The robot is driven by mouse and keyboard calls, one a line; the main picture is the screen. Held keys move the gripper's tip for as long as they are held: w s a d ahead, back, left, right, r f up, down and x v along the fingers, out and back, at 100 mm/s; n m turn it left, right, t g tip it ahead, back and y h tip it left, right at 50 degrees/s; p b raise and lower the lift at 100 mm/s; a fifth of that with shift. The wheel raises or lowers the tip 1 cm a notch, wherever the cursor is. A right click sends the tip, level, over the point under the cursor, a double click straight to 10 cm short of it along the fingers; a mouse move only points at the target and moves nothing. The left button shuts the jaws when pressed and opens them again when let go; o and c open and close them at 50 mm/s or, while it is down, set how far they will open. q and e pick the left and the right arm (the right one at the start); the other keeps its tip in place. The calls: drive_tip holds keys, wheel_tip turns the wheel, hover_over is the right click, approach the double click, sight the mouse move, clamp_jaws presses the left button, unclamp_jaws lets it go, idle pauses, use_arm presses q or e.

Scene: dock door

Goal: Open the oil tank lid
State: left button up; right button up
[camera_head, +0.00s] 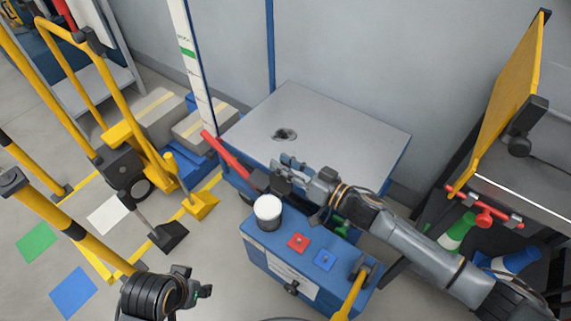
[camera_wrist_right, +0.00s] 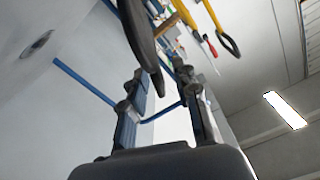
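A blue tank (camera_head: 236,184) has a flat grey top plate (camera_head: 335,135) with a small dark fitting or opening (camera_head: 285,134). I cannot tell which part is the lid. My right gripper (camera_head: 284,168) is over the plate's near edge, beside a red bar (camera_head: 230,153) with a dark end. In the right wrist view its fingers (camera_wrist_right: 163,108) are apart. A dark rounded piece (camera_wrist_right: 143,40) reaches down between them; contact is unclear. My left gripper (camera_head: 195,284) is low at the front, away from the tank; its fingers are unclear.
A blue box (camera_head: 268,243) with a white cap (camera_head: 268,208), red pad and blue pad stands in front. Yellow rails (camera_head: 60,215) and pedals are left. A dark bench (camera_head: 520,195) with a yellow panel (camera_head: 505,95) is right. The grey wall is close behind.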

clamp_jaws()
use_arm(q)
drive_tip(key=shift+w, duration=0.1)
use_arm(e)
drive_tip(key=shift+s, duration=0.1)
drive_tip(key=p, duration=0.1)
drive_tip(key=s+a+p, duration=0.1)
drive_tip(key=p, duration=0.1)
drive_tip(key=shift+s+a+r, duration=0.1)
drive_tip(key=shift+s+r, duration=0.1)
drive_tip(key=shift+r, duration=0.1)
use_arm(q)
wheel_tip(320, 180, down, 12)
drive_tip(key=shift+g, duration=0.4)
use_arm(e)
drive_tip(key=shift+s+f, duration=0.1)
use_arm(q)
drive_tip(key=shift+d, duration=0.1)
